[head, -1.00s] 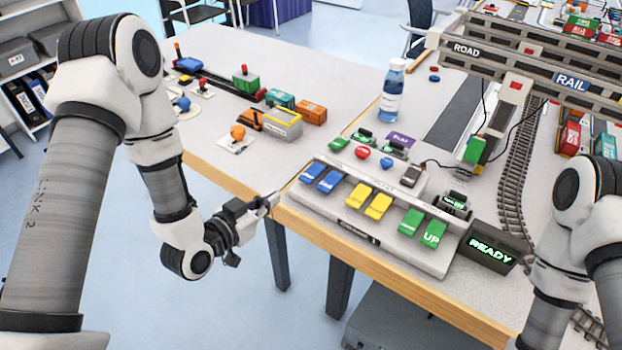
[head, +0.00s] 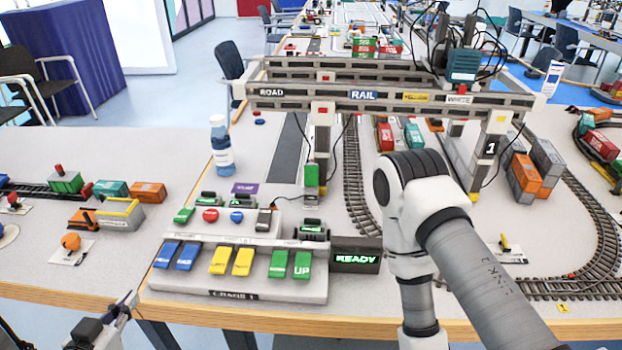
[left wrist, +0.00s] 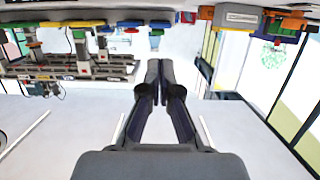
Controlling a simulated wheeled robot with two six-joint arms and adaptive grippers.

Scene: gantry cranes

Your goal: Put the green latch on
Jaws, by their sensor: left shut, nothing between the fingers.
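The console (head: 240,290) lies along the table's front edge, with blue, yellow and green pedals in front. My left gripper (head: 132,297) is shut and empty, off the front edge at the console's left. Its closed fingers (left wrist: 160,72) also show in the left wrist view. My right arm is at the right; its gripper is out of view.
A water bottle (head: 221,148) stands behind the console. The lit READY display (head: 356,256) is at the console's right. The gantry crane (head: 390,105) spans the tracks behind. Toy wagons and an orange knob (head: 70,241) are on the left.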

